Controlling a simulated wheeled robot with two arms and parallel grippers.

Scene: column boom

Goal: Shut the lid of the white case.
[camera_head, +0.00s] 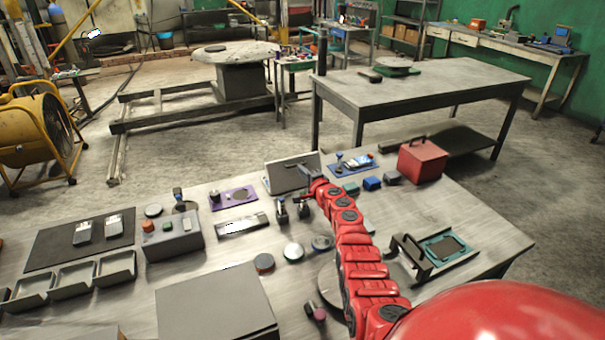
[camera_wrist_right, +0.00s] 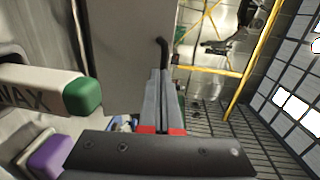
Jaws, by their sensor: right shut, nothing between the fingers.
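The white case (camera_head: 286,174) stands on the near table, towards its back edge, with its pale lid raised and leaning back. My red right arm reaches over the table to it, and my right gripper (camera_head: 307,172) is at the right part of the lid. In the right wrist view the lid (camera_wrist_right: 124,45) is a pale grey panel beyond the fingers of my right gripper (camera_wrist_right: 160,75). The fingers are together and empty, near the panel's right edge; I cannot tell whether they touch it. The gripper and arm partly hide the case. My left gripper is not in view.
A red box (camera_head: 422,161) and small blue blocks (camera_head: 372,183) stand right of the case. A purple tray (camera_head: 233,198) lies to its left. A grey control box (camera_head: 172,238) stands farther left. Several round pieces lie in front.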

